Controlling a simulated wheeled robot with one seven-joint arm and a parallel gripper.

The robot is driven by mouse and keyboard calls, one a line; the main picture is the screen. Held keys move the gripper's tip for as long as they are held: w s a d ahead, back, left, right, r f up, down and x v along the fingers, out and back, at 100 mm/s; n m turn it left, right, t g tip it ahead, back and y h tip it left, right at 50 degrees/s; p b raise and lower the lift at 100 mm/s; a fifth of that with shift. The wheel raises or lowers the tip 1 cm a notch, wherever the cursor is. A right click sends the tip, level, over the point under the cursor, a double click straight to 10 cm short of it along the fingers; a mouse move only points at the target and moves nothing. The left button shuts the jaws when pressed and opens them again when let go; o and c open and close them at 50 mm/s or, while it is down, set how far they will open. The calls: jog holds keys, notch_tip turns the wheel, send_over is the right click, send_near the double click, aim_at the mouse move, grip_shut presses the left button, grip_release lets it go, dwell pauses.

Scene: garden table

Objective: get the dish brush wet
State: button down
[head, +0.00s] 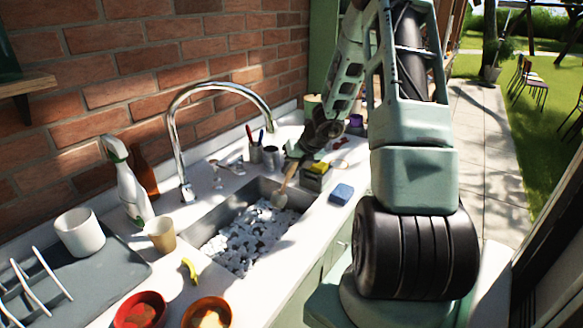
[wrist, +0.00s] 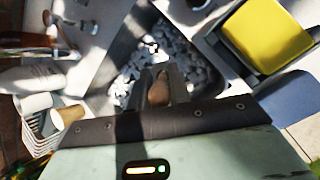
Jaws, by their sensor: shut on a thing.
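The dish brush (head: 281,196) has a pale wooden handle and points down from my gripper (head: 300,156) over the far end of the sink (head: 205,229). Its lower end is at the white, foamy-looking surface (head: 240,240) filling the basin; I cannot tell whether it touches or dips in. In the wrist view my gripper (wrist: 157,88) is shut on the brown handle (wrist: 158,95), with the basin beyond. The brush head is not clear there. The chrome faucet (head: 181,125) arches over the sink's back side; no running water is visible.
A yellow block in a dark holder (head: 314,176) and a blue sponge (head: 341,193) sit right of the sink. A spray bottle (head: 129,190), tan cup (head: 160,235) and bowls (head: 141,311) stand left. A utensil cup (head: 256,153) is behind. A brick wall backs the counter.

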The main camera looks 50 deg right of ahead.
notch_tip(320, 180, down, 9)
jog(key=b, duration=0.7)
jog(key=shift+r+b, duration=0.15)
jog(key=shift+b, duration=0.25)
dwell(0.4)
notch_tip(320, 180, up, 15)
jog(key=p, duration=1.4)
jog(key=shift+r+p, duration=0.15)
jog(key=shift+p, duration=0.25)
